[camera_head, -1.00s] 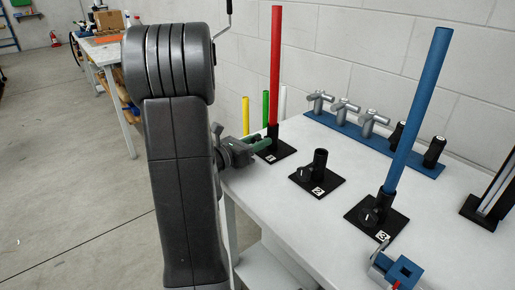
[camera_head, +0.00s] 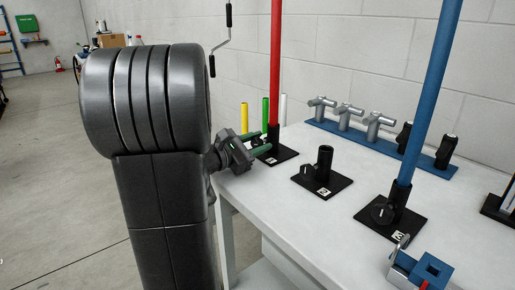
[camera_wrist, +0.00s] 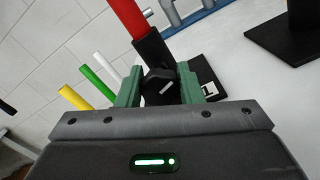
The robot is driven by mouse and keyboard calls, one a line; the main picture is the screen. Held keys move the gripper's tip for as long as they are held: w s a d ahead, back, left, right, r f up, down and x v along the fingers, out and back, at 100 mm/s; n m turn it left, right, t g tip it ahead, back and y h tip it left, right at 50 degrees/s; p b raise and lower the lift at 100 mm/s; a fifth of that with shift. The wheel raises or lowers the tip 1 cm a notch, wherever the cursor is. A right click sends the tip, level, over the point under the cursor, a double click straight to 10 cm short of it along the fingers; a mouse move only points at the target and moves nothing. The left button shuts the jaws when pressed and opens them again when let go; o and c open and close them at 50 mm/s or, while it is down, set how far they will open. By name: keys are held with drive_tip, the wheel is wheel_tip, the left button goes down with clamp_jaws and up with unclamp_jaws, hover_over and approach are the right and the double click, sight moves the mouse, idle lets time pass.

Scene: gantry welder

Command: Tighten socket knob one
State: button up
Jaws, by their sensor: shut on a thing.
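Socket one is a black socket (camera_wrist: 149,46) on a black base plate marked 1 (camera_wrist: 203,75), with a red tube (camera_wrist: 127,15) standing in it. Its black knob (camera_wrist: 158,80) sits between the green fingers of my gripper (camera_wrist: 160,88), which is shut on it in the wrist view. In the head view my gripper (camera_head: 256,145) reaches from the left to the red tube's base (camera_head: 287,156), and the knob there is hidden by the fingers.
An empty socket marked 2 (camera_head: 325,160) stands mid-table. Socket 3 (camera_head: 402,196) holds a blue tube (camera_head: 430,90). A blue rack (camera_head: 375,145) with silver handles and black knobs lies along the wall. A blue block (camera_head: 432,271) is at the front. Yellow, green and white tubes stand behind.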

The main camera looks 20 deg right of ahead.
idle(0.4)
drive_tip(key=o, duration=1)
drive_tip(key=shift+c, duration=0.2)
drive_tip(key=p+v, duration=0.2)
drive_tip(key=v, duration=1.1)
drive_tip(key=shift+s+a, duration=0.2)
drive_tip(key=shift+a, duration=0.15)
